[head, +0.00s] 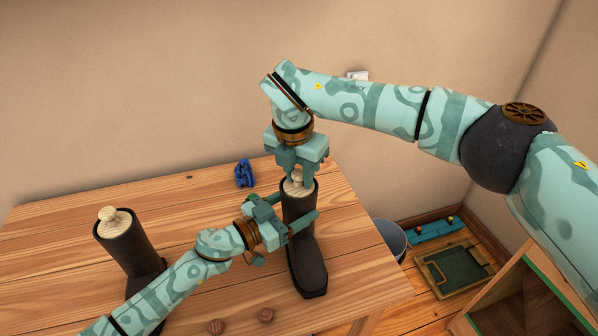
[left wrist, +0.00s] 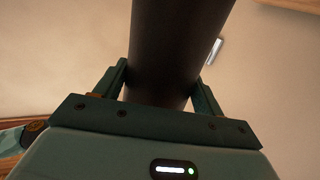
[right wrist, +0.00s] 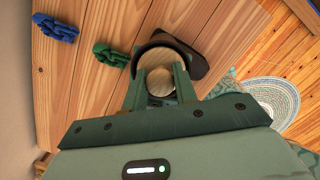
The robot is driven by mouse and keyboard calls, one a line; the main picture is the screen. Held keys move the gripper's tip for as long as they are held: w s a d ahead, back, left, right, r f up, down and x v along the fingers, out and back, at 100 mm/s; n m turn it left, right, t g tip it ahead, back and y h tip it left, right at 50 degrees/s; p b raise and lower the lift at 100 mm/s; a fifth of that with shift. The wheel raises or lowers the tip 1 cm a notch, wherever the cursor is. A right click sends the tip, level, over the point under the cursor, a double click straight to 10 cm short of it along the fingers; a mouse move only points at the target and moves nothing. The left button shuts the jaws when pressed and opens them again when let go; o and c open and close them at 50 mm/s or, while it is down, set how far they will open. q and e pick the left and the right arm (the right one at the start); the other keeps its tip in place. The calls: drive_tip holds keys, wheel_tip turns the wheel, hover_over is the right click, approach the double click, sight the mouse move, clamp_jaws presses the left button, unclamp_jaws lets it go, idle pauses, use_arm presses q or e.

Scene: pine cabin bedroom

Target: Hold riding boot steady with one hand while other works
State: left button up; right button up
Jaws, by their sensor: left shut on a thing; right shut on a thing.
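A dark brown riding boot (head: 302,252) stands upright on the wooden table, toe toward the front. My left gripper (head: 288,224) is shut around its shaft; the left wrist view shows the dark shaft (left wrist: 178,50) between both fingers. A pale wooden boot tree (head: 292,188) sits in the boot's top opening. My right gripper (head: 298,177) points down from above and is shut on its round knob, which shows between the fingers in the right wrist view (right wrist: 160,82). A second dark boot (head: 130,250) with a pale wooden knob (head: 114,217) stands at the left, partly behind my left arm.
The table (head: 60,228) is clear at the back left. A blue knotted thing (head: 244,173) lies near the back edge, with a green one (right wrist: 111,55) beside it. A bucket (head: 391,238) stands beyond the right edge.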

drive_tip(key=shift+r, duration=0.1)
idle(0.3)
drive_tip(key=shift+r, duration=1)
drive_tip(key=shift+r, duration=2)
use_arm(q)
drive_tip(key=o, duration=1.5)
drive_tip(key=shift+c, duration=0.2)
